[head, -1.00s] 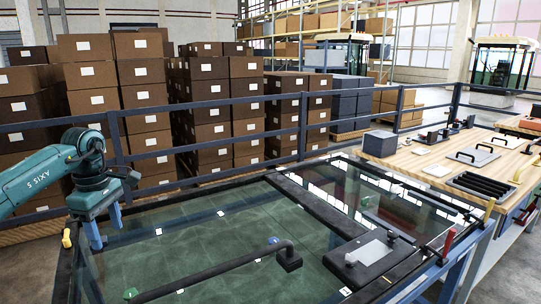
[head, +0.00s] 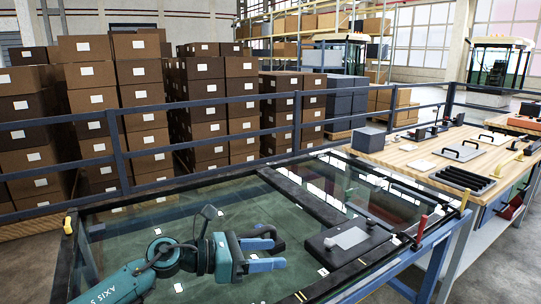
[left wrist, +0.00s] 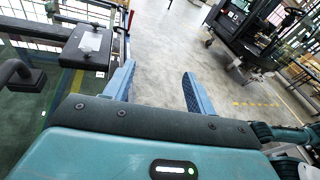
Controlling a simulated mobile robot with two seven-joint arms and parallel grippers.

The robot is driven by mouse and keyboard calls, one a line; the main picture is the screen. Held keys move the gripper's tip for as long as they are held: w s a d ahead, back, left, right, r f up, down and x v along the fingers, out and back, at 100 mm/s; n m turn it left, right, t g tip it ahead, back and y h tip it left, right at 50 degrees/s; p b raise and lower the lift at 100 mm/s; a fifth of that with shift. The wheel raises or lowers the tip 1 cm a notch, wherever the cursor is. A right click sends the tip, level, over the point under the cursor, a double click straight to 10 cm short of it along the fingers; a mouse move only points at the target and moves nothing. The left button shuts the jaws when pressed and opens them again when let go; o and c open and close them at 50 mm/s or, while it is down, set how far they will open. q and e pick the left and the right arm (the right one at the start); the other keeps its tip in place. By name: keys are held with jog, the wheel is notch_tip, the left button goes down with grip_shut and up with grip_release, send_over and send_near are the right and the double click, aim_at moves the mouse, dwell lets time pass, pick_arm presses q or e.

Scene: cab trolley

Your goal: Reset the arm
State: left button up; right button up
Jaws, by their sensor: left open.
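My left gripper (head: 280,254) is over the glass-topped table (head: 130,222) in the head view, its blue fingers pointing right. It is open and empty, and no object is between the fingers. In the left wrist view its two fingers (left wrist: 158,70) stand wide apart with bare floor beyond them. A black handle bar (head: 262,232) on the table is partly hidden behind the gripper in the head view. My right gripper is not in view.
A wooden workbench (head: 400,158) stands behind right. A railing (head: 230,170) and stacked boxes (head: 140,90) are behind. Floor (left wrist: 160,30) is clear beyond the fingers.

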pick_arm(q)
notch_tip(320, 180, up, 3)
jog(key=s+a+n+t+y, duration=0.1)
jog(key=a+n+t+y, duration=0.15)
jog(key=n+t, duration=1.25)
jog(key=s+a+f+n+g+y, duration=0.35)
jog(key=a+f+n+y, duration=0.65)
jog(key=n, duration=1)
jog(key=s+a+f+n+g+y, duration=0.1)
jog(key=s+a+f+n+g, duration=0.25)
jog(key=s, duration=0.55)
jog(key=s+a+f+n+g+y, duration=0.1)
jog(key=s+a+f+n+g, duration=0.1)
jog(key=s+f+n+g, duration=0.45)
jog(key=s+a+f+n+g+y, duration=0.1)
jog(key=s+a+f+n+g, duration=0.15)
jog(key=s, duration=0.85)
jog(key=w+d+f+m+t+h+p, duration=0.1)
jog(key=w+d+f+t+h, duration=0.2)
jog(key=w+d+f+t, duration=0.2)
jog(key=shift+w+d+f+t+p, duration=0.15)
jog(key=shift+w+d+t+p, duration=0.2)
jog(key=shift+w+d+t, duration=0.65)
jog(key=shift+d+t, duration=0.05)
jog(key=shift+t, duration=0.05)
jog(key=shift+c, duration=0.2)
